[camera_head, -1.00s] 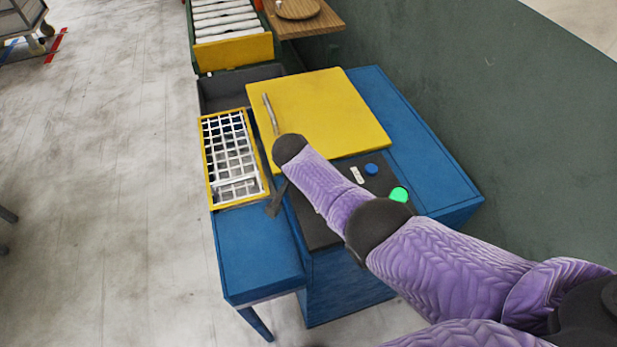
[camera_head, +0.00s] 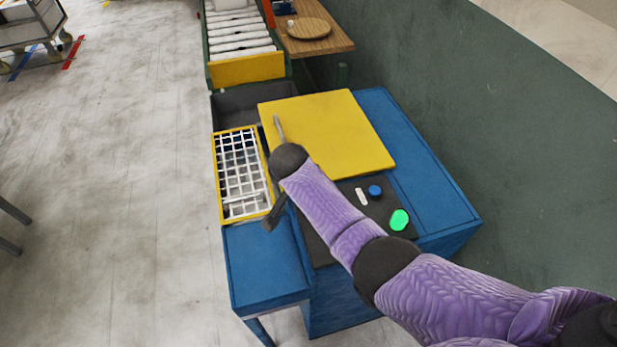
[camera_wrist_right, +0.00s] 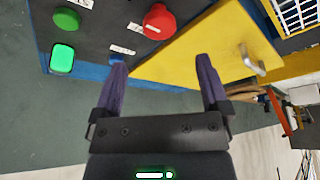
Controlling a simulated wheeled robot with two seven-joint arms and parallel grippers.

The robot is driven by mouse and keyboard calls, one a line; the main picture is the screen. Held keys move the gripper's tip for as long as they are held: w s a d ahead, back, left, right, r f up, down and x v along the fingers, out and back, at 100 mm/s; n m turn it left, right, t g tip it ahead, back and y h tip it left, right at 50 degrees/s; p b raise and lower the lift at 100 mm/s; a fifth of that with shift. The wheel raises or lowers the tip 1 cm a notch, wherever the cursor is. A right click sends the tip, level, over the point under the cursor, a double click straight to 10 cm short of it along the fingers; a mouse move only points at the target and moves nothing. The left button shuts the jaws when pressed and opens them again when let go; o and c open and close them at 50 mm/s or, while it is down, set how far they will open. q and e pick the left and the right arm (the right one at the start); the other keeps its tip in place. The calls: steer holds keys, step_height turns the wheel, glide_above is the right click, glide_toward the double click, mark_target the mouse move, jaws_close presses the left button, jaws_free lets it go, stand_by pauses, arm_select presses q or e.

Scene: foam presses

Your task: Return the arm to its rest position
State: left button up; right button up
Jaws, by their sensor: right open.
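My right arm (camera_head: 322,205), in a purple sleeve with dark joints, reaches from the lower right over the blue press station in the head view. Its wrist end is over the yellow lid's near left edge. My right gripper (camera_head: 272,212) is partly hidden there, a dark shape near the corner of the white grid tray. In the right wrist view my right gripper (camera_wrist_right: 161,74) is open, its two purple fingers apart with nothing between them. The yellow lid (camera_wrist_right: 195,50) and dark control panel (camera_wrist_right: 105,30) lie beyond the fingers. My left gripper is not in view.
The yellow-framed grid tray (camera_head: 218,170) lies left of the yellow lid (camera_head: 335,135), which has a metal handle (camera_head: 279,128). A blue button (camera_head: 374,191) and lit green button (camera_head: 399,219) are beside the arm.

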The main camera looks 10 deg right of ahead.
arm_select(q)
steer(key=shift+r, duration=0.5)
arm_select(e)
steer(key=v, duration=0.2)
steer(key=shift+a+r, duration=0.1)
steer(key=shift+r, duration=0.15)
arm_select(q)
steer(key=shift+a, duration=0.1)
